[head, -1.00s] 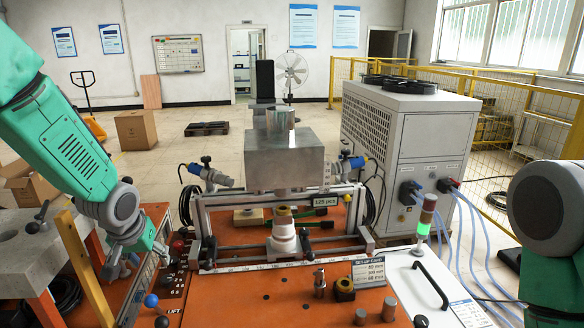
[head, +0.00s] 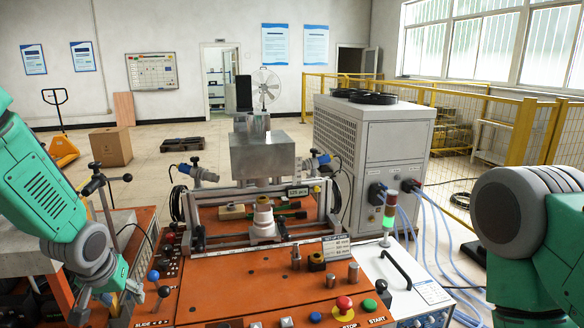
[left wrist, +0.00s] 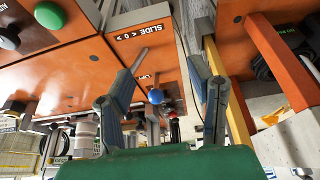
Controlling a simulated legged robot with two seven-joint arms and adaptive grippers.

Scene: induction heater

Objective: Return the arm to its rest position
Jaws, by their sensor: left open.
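My left arm is green and grey and comes in from the left of the head view. Its left gripper (head: 118,292) hangs low beside the left edge of the orange panel (head: 230,285), partly cut off by its own links. In the left wrist view the left gripper (left wrist: 165,68) has its two fingers spread with nothing between them. A blue-knobbed lever (head: 153,276) stands close to the gripper's right. Its blue knob also shows between the fingers in the left wrist view (left wrist: 155,96), apart from them. My right arm (head: 525,225) is at the right edge; its gripper is hidden.
The heater's metal block (head: 262,155) stands on its frame behind the panel. A red button (head: 344,303) and a green button (head: 369,305) are at the panel's front. A chiller cabinet (head: 395,150) stands behind right. A grey-topped bench (head: 45,250) is at the left.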

